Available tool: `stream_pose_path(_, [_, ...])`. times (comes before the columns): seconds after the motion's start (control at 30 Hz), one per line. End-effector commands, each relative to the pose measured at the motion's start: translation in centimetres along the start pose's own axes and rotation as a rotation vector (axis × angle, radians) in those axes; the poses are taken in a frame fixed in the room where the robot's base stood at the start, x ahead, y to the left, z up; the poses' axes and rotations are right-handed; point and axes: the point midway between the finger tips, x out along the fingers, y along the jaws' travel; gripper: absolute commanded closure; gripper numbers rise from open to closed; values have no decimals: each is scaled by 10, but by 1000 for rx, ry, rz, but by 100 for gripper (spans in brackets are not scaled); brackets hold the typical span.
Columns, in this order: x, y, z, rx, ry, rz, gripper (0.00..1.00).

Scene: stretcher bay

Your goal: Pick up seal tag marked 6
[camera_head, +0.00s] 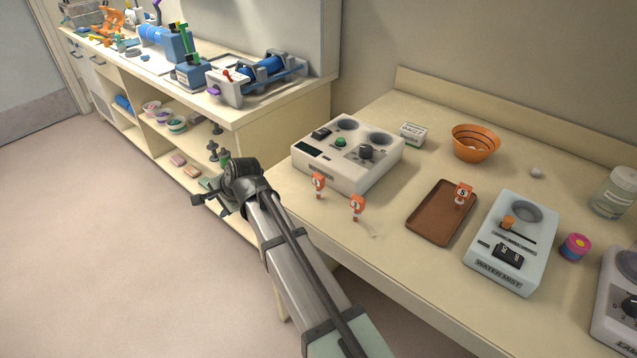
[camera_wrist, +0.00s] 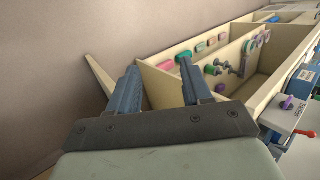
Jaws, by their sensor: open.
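Three small orange-and-white seal tags stand in the head view. One tag (camera_head: 318,184) is at the table's front edge, by the grey-white box, and a second tag (camera_head: 357,206) is just right of it. A third tag (camera_head: 463,194) stands on the brown tray (camera_head: 425,233). Their marks are too small to read surely, so I cannot tell which is 6. My gripper (camera_head: 208,203) is left of the table, away from all the tags. In the wrist view my gripper (camera_wrist: 158,70) is open and empty, facing a shelf; no tag shows there.
The control box with knobs (camera_head: 350,160) stands behind the two front tags. A pale blue switch box (camera_head: 511,240) is right of the tray.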

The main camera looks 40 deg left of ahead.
Motion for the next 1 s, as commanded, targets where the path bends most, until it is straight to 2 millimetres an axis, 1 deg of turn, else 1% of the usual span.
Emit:
stream_pose_path(0.03, [-16, -18, 4, 35, 8, -19, 51])
stream_pose_path(0.1, [-36, -38, 9, 95, 15, -43, 51])
stream_pose_path(0.3, [-94, -90, 26, 262, 29, -110, 51])
stream_pose_path(0.43, [-126, -114, 35, 350, 30, -146, 51])
stream_pose_path(0.6, [-159, -134, 42, 446, 29, -178, 51])
stream_pose_path(0.7, [-178, -141, 41, 514, 30, -192, 51])
stream_pose_path(0.77, [-190, -141, 36, 567, 34, -193, 51])
stream_pose_path(0.83, [-204, -134, 23, 645, 44, -185, 51])
stream_pose_path(1.0, [-219, -102, -15, 811, 76, -136, 51])
